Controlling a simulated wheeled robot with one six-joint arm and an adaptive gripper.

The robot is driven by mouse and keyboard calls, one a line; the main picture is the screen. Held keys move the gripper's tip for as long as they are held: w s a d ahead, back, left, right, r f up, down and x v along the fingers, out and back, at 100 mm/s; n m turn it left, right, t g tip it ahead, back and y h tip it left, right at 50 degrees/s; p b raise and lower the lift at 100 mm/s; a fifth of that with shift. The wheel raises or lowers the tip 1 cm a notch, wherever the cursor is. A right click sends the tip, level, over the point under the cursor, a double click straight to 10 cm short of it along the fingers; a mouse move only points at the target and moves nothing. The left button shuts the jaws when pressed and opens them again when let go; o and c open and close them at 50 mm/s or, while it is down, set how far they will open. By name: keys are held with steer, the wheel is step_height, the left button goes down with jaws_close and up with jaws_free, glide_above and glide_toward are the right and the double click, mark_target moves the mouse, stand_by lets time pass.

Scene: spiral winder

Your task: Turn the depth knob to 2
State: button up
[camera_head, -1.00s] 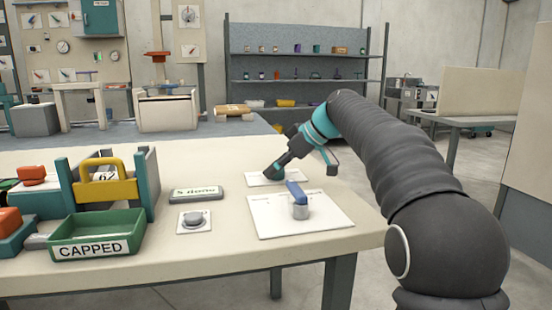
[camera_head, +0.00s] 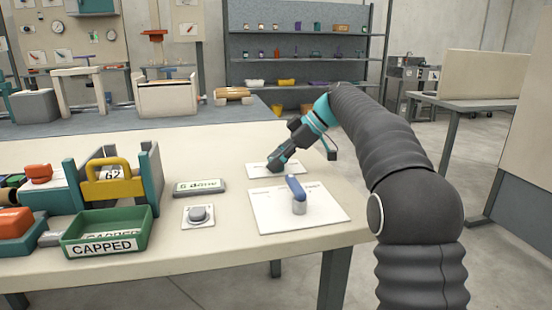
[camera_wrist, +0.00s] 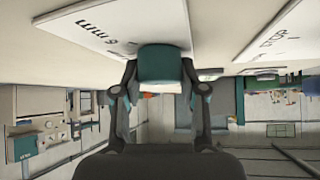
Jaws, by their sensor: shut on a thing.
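The depth knob (camera_wrist: 162,66) is a teal, rounded block on a white plate (camera_wrist: 100,28) with printed marks in the wrist view. My gripper (camera_wrist: 160,88) has a finger on each side of the knob and is shut on it. In the head view my gripper (camera_head: 272,169) reaches down to the small white plate (camera_head: 256,168) at the back right of the table. There it hides the knob, and I cannot read which mark the knob points to.
In front is a larger white plate (camera_head: 275,217) with a blue-handled knob (camera_head: 297,190). To the left are a display (camera_head: 199,187), a grey button (camera_head: 197,214), a green CAPPED tray (camera_head: 75,246) and a yellow-handled fixture (camera_head: 112,187). The right table edge is close.

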steer(key=o, duration=1.1)
steer(key=shift+o, duration=0.2)
steer(key=v, duration=1.2)
steer(key=shift+s, duration=0.1)
